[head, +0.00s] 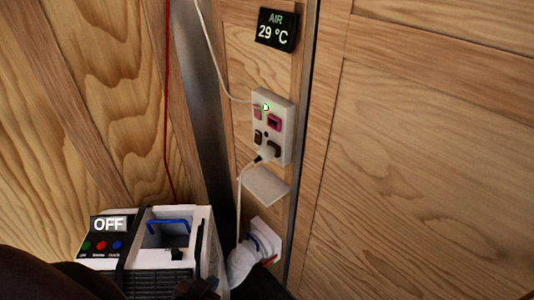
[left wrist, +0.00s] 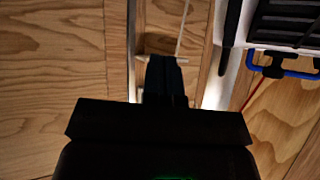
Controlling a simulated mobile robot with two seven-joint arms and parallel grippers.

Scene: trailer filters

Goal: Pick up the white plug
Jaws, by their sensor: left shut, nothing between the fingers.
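My left gripper (head: 197,288) is a small dark shape at the bottom of the head view, in front of the white and black unit and well below the plug. In the left wrist view its dark fingers (left wrist: 165,78) are shut with nothing between them. The plug cannot be made out in that view. My right gripper is not in view.
A small white shelf (head: 263,184) juts out just below the socket box. The white and black unit (head: 155,260), with a blue handle (head: 168,222), reads OFF. A white item with blue and orange parts (head: 262,240) is to its right. The right wall is bare.

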